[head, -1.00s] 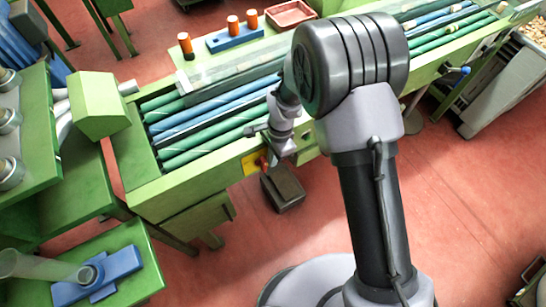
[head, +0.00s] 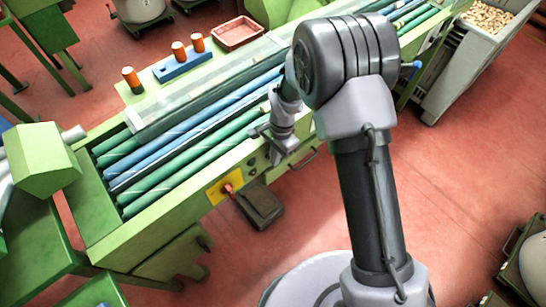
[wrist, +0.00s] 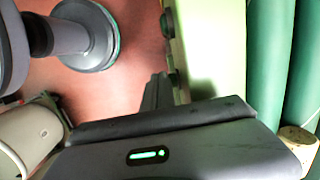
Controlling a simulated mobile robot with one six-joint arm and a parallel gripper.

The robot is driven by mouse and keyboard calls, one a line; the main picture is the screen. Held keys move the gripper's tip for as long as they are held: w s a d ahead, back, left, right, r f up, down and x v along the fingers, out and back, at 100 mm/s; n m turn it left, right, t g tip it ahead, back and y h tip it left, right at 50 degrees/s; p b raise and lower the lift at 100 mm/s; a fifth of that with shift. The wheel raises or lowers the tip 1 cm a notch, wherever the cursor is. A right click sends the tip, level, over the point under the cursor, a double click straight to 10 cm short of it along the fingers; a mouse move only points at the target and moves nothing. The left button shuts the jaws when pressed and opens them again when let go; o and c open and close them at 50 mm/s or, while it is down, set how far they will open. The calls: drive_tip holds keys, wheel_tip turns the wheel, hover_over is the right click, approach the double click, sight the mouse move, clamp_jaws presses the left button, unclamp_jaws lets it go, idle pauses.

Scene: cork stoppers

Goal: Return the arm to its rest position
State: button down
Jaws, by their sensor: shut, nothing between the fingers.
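My arm stands folded in the right middle of the head view, and its wrist hangs down at the near edge of a green machine (head: 108,248). My gripper (head: 262,132) is small and partly hidden there, close to the machine's front side. In the wrist view, the dark gripper body with a green light fills the bottom, and the narrow dark fingers (wrist: 158,92) lie together with nothing seen between them. A tan cork-like end (wrist: 298,137) shows beside green tubes (wrist: 262,60) at the right of that view, apart from the fingers.
Long green and blue tubes (head: 190,125) lie in the machine's trough. Behind them stand a blue block (head: 185,66) with several orange cylinders and a red tray (head: 238,33). A dark pedal box (head: 258,205) sits below the front. A cork-filled bin (head: 455,70) stands right. Red floor (head: 445,170) is open.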

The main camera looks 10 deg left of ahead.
drive_tip(key=shift+r, duration=0.1)
drive_tip(key=d+r+n+t+y, duration=0.1)
drive_tip(key=d+r, duration=0.3)
drive_tip(key=r, duration=0.6)
drive_tip(key=d+r+t, duration=0.2)
drive_tip(key=d+r, duration=0.1)
drive_tip(key=r, duration=0.7)
drive_tip(key=s+d+r+n+t, duration=0.1)
drive_tip(key=s+d+r+t, duration=0.1)
drive_tip(key=s+d+r, duration=0.3)
drive_tip(key=s+d+r+n+t, duration=0.1)
drive_tip(key=s+d+r, duration=0.4)
drive_tip(key=s, duration=0.8)
wheel_tip(320, 180, up, 3)
drive_tip(key=shift+s+d+n+t, duration=0.2)
drive_tip(key=shift+n+t, duration=0.1)
drive_tip(key=shift+t, duration=0.2)
